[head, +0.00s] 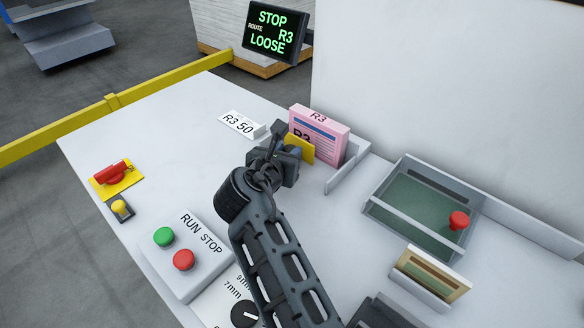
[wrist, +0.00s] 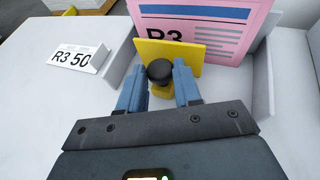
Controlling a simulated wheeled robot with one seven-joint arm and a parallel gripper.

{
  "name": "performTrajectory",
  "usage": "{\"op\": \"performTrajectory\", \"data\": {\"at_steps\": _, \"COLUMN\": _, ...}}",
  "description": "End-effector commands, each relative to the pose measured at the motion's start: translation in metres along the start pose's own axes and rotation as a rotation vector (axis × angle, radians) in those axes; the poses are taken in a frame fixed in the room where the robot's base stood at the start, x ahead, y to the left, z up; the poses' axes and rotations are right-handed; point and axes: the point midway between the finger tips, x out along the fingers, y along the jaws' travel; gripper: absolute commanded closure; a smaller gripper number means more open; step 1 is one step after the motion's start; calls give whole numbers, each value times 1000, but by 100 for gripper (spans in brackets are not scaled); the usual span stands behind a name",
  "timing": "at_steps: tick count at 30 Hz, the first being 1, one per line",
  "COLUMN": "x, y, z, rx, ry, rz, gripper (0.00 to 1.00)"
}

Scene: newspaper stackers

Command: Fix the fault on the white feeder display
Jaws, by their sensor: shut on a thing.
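The display (head: 275,31) is a dark screen with green text reading "STOP", "ROUTE R3" and "LOOSE". A pink bundle (head: 320,124) marked R3 stands upright against a white guide (head: 346,172) on the white table; it also fills the top of the wrist view (wrist: 225,25). A yellow plate (wrist: 190,53) stands in front of the bundle's face; whether they touch is unclear. My gripper (wrist: 160,85) is shut on the plate's black knob (wrist: 160,70), a blue finger on each side. In the head view, my arm hides part of the plate (head: 300,149).
A white "R3 50" card (head: 240,124) stands left of the bundle. A RUN STOP box (head: 186,255) with green and red buttons, a dial and a red switch (head: 112,172) are at left. A clear-walled tray (head: 415,205) with a red knob (head: 459,221) is at right.

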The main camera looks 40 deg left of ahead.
Motion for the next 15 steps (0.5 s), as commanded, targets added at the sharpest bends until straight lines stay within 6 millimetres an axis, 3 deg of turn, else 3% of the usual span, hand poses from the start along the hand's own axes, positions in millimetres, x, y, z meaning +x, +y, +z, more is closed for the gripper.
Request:
{"op": "performTrajectory", "data": {"at_steps": 6, "x": 18, "y": -8, "z": 8, "rx": -1, "ry": 2, "rz": 0, "gripper": 100}}
{"op": "performTrajectory", "data": {"at_steps": 15, "x": 19, "y": -8, "z": 7, "rx": 0, "ry": 1, "rz": 0, "gripper": 100}}
